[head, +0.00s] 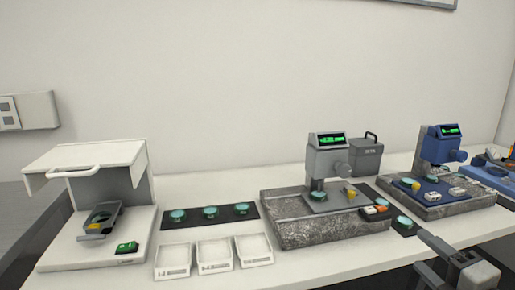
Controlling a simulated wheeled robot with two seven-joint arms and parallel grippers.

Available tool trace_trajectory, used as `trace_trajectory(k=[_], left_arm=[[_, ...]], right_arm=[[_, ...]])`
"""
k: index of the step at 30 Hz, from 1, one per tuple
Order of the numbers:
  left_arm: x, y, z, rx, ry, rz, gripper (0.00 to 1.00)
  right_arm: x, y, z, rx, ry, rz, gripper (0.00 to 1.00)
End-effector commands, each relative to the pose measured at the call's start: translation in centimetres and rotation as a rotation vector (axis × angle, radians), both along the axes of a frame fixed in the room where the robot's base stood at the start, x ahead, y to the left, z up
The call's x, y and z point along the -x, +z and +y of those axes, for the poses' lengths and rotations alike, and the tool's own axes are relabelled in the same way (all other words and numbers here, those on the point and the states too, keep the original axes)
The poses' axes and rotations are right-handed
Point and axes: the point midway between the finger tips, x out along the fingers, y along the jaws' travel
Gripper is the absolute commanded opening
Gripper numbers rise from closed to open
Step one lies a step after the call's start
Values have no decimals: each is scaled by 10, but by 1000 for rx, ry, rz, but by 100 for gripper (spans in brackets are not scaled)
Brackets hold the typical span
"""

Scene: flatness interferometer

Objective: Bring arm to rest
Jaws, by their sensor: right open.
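My right gripper (421,252) is at the lower right, in front of the table's front edge. Its two dark fingers are apart, and nothing shows between them. It appears clear of the instruments, with the grey granite base (330,235) behind it to the left. Part of my right arm is cut off by the bottom edge of the picture. My left gripper is not in view.
A white hooded instrument (100,155) stands at left. Several discs lie on a dark strip (245,210) behind three white trays (213,254). A grey gauge (328,160) and a blue gauge (440,150) stand on granite bases. Bare white tabletop (310,268) lies in front.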

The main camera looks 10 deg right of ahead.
Motion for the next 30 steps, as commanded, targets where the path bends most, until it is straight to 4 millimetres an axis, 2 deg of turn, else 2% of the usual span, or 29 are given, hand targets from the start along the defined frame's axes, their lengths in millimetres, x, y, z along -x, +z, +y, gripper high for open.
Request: trace_trajectory(k=[8, 11, 14, 17, 18, 21, 25, 27, 30], left_arm=[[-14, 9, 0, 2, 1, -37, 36], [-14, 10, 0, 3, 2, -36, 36], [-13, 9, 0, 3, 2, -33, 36], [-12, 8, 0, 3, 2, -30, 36], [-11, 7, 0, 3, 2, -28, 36], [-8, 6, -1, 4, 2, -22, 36], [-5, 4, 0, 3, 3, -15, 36], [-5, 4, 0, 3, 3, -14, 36], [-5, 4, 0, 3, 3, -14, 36]], right_arm=[[18, -75, 0, -330, -106, 152, 58], [28, -109, 9, -482, -151, 217, 58], [41, -147, 26, -666, -203, 295, 58], [58, -192, 59, -905, -268, 393, 58], [66, -210, 77, -1013, -293, 437, 58], [84, -244, 129, -1264, -352, 543, 58], [97, -264, 181, -1481, -395, 636, 58], [101, -269, 198, -1547, -408, 667, 58], [104, -271, 211, -1592, -416, 689, 58]])
